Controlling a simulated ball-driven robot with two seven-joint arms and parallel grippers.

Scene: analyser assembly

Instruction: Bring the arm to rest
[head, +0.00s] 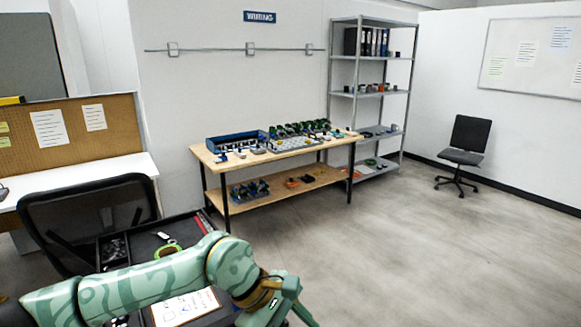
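My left arm, green with a darker pattern, reaches in from the lower left and bends down near the bottom centre. My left gripper (292,304) is at the bottom edge and partly cut off. I cannot tell whether its fingers are open or shut, and I see nothing clearly held. My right arm and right gripper are not in view.
A black mesh chair (88,212) stands left. A wooden workbench (215,163) with parts and a metal shelf (370,95) stand behind.

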